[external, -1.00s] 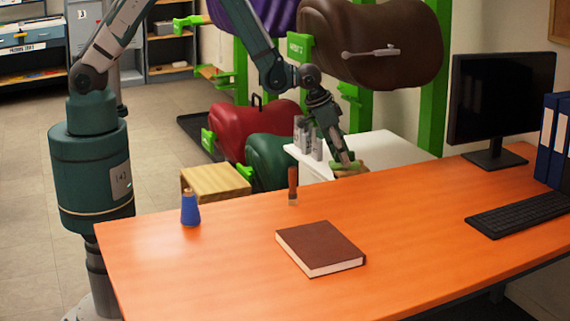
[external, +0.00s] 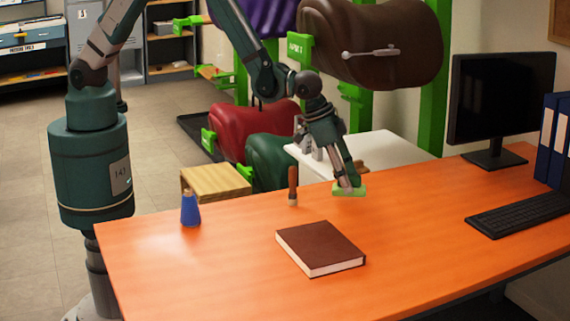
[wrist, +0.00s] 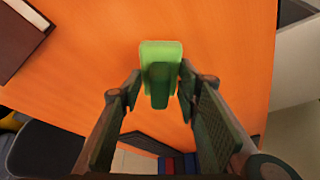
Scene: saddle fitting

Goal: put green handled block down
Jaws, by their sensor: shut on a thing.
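The green handled block (external: 349,190) is at the far edge of the orange desk (external: 210,275), behind and to the right of the brown book. My gripper (external: 345,183) comes down on it from above. In the wrist view the green block (wrist: 161,58) sits between the two fingertips of my gripper (wrist: 159,82), which are shut on its narrow handle. The block looks very low over the desk or on it; I cannot tell if it touches. The underside of the block is hidden.
The brown book (external: 320,248) lies nearby on the desk. A brush with a brown handle (external: 293,185) and a blue spool (external: 190,209) stand to the left. A keyboard (external: 520,208) and monitor (external: 500,97) are at right. The desk between book and keyboard is clear.

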